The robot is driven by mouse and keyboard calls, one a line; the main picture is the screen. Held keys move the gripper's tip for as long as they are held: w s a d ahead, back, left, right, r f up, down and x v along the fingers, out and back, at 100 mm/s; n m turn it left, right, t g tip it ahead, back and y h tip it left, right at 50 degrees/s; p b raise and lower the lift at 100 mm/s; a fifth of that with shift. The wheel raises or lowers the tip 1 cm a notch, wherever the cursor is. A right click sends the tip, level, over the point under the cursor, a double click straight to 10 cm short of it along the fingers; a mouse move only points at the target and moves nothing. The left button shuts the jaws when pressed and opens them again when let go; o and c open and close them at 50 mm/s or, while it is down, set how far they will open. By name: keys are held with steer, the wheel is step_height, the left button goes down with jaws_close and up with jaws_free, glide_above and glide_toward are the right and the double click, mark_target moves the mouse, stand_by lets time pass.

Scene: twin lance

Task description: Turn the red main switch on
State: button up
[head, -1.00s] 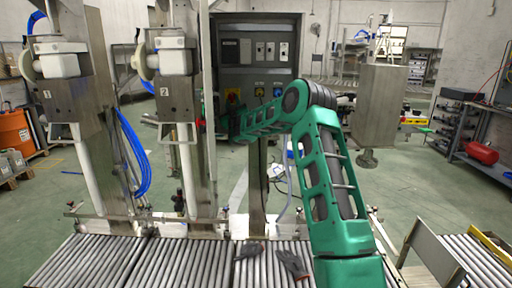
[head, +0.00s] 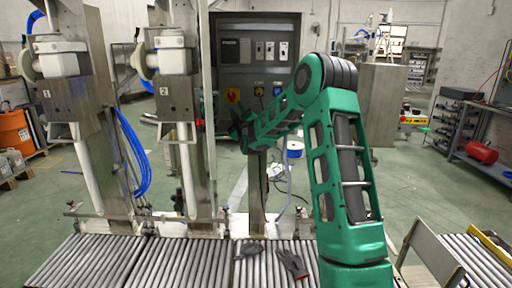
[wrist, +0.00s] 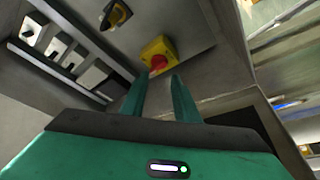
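The red main switch (head: 232,96) is a red knob on a yellow plate, on the lower left of the grey control cabinet's front. In the wrist view the red knob (wrist: 158,62) and its yellow plate lie just beyond my fingertips, in line with the gap between them. I cannot tell which way the knob is turned. My gripper (wrist: 160,77) is open and empty, its two green fingers apart. In the head view my dark gripper (head: 238,128) is small, below the switch and partly hidden by my arm.
The grey cabinet (head: 262,60) also carries a black knob on a yellow-edged plate (wrist: 116,14) and rectangular panels. A steel post (head: 257,195) stands below it. Filling machines (head: 180,90) stand left, and roller conveyors (head: 90,262) run in front, with dark gloves (head: 290,262) on them.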

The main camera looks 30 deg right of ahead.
steer(key=s+a+f+m+g+y, duration=0.1)
steer(key=s+f+g, duration=0.3)
steer(key=s, duration=0.6)
steer(key=s+a+f+m+g+y, duration=0.1)
steer(key=s+f+g, duration=0.3)
steer(key=s, duration=0.6)
steer(key=shift+a+f+m+g, duration=0.2)
steer(key=shift+a+m+g, duration=0.05)
steer(key=shift+m+g, duration=0.45)
